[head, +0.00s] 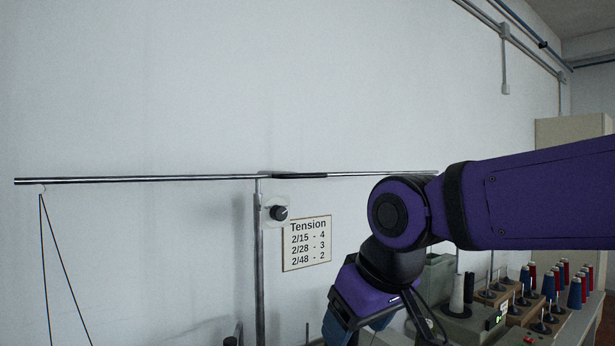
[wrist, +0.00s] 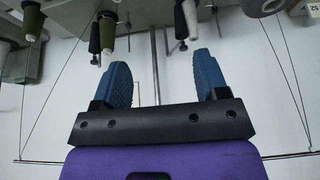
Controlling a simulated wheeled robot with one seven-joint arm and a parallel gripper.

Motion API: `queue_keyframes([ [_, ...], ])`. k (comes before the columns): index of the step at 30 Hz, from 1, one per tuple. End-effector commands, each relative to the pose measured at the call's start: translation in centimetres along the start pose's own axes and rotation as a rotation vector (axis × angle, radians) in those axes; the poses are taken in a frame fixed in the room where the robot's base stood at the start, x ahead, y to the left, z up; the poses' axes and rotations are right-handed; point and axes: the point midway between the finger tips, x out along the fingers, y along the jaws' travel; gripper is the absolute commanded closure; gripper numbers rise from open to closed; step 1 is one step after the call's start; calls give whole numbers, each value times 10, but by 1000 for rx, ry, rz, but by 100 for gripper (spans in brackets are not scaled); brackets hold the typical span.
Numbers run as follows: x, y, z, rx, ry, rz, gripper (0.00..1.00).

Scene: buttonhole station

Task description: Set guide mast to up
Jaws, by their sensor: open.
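The guide mast (head: 259,270) is a thin grey upright pole with a long horizontal crossbar (head: 140,180) on top. A black knob (head: 279,213) on a pale plate sits beside the pole just below the bar. In the wrist view the mast pole (wrist: 154,65) stands behind the gap between my fingers, and the crossbar (wrist: 35,161) runs low, partly hidden by my gripper body. My gripper (wrist: 163,62) is open, its two blue fingers apart with nothing between them. In the head view my wrist is right of the pole; the fingertips are not clearly visible.
A sign headed Tension (head: 307,243) hangs on the wall right of the pole. Thread lines (head: 52,260) hang from the bar's left end. Dark and pale cones (wrist: 110,30) stand around the pole's base. Red and blue spools (head: 548,285) are at lower right. The wall above the bar is clear.

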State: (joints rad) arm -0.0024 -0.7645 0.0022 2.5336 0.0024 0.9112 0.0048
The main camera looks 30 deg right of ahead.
Motion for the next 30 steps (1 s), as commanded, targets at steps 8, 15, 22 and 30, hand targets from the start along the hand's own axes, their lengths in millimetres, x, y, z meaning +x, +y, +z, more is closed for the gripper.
queue_keyframes([
  [8, 4, -8, -5, 98, -45, -102, 63],
  [15, 4, -25, -36, 358, -87, -404, 63],
  [22, -9, -20, -91, 605, 5, -709, 63],
  [30, -38, 35, -167, 872, 290, -1019, 63],
])
